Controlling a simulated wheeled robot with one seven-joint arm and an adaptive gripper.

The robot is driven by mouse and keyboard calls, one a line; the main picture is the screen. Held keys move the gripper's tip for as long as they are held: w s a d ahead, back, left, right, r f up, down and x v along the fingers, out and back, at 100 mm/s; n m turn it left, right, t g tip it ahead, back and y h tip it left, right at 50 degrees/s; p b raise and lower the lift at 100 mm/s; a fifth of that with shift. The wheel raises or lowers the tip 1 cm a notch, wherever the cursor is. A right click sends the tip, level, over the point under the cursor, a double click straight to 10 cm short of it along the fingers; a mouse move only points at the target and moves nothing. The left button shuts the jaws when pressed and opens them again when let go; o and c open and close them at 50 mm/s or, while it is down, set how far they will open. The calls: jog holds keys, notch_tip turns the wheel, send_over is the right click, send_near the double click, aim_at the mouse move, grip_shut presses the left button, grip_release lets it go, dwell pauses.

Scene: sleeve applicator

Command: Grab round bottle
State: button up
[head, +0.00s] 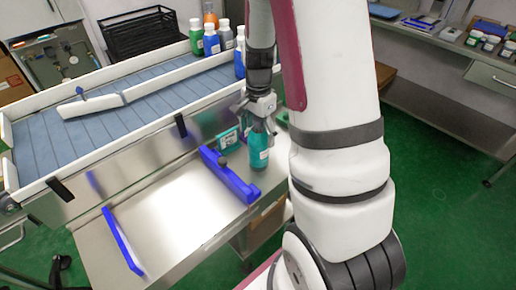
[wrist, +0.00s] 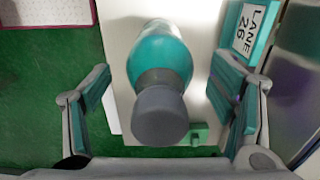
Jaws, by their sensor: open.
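A round teal bottle (head: 259,152) with a pale label stands on the metal table, right of the blue angled guide. My gripper (head: 258,122) is above and around the bottle's top, pointing down. In the wrist view my gripper (wrist: 165,108) is open, with a gap between each finger and the bottle. The far side of the bottle is hidden.
A blue guide (head: 232,176) and a blue strip (head: 122,240) lie on the metal table (head: 170,215). A teal "LANE 26" sign (wrist: 250,32) is close to the right finger. A conveyor (head: 110,115) runs behind, with several bottles (head: 211,40) at its far end.

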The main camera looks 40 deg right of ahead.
jog(key=shift+f, duration=0.45)
grip_shut()
